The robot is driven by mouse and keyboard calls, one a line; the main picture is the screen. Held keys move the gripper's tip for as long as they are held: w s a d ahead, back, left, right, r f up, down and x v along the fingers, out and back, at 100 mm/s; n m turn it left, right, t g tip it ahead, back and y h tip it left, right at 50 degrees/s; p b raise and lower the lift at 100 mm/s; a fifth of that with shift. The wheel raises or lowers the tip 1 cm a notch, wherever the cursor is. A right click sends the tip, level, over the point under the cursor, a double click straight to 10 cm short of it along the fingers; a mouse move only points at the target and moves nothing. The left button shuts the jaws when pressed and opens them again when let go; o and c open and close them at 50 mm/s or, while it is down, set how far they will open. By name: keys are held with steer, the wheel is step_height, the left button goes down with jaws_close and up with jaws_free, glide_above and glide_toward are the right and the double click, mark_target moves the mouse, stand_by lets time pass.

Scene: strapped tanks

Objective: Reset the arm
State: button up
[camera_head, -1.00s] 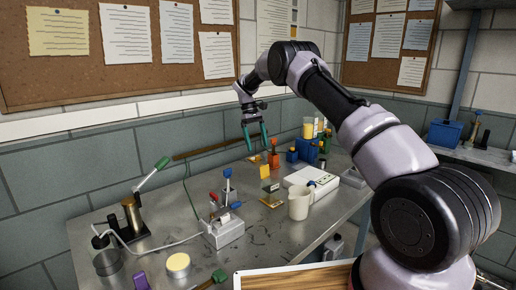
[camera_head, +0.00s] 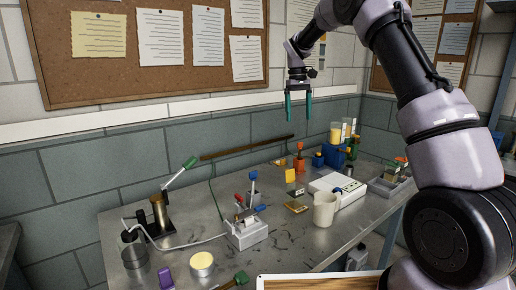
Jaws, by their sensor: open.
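My arm reaches in from the right side of the head view. My gripper (camera_head: 299,103) hangs with its two teal fingers pointing down, apart and with nothing between them. It is in the air above the back of the metal table (camera_head: 290,240), in front of the wall. The fingertips are clear of the orange bottle (camera_head: 299,157) and the other things below.
A white mug (camera_head: 325,210), a white scale (camera_head: 338,184), a switch box (camera_head: 245,232) and a blue rack (camera_head: 335,156) stand on the table. A lever device (camera_head: 160,212) stands at left. Corkboards (camera_head: 100,75) hang behind. Bare table lies at front centre.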

steer(key=s+d+r+m+t+y, duration=0.1)
steer(key=s+d+r+m+t, duration=0.15)
steer(key=s+r, duration=0.55)
steer(key=s+d+r+m+t+y, duration=0.1)
steer(key=s+d+r, duration=0.4)
steer(key=s, duration=0.4)
steer(key=s+d+f+m+t, duration=0.1)
steer(key=s+m+t, duration=0.4)
steer(key=s, duration=1.5)
steer(key=shift+s+d+y, duration=0.3)
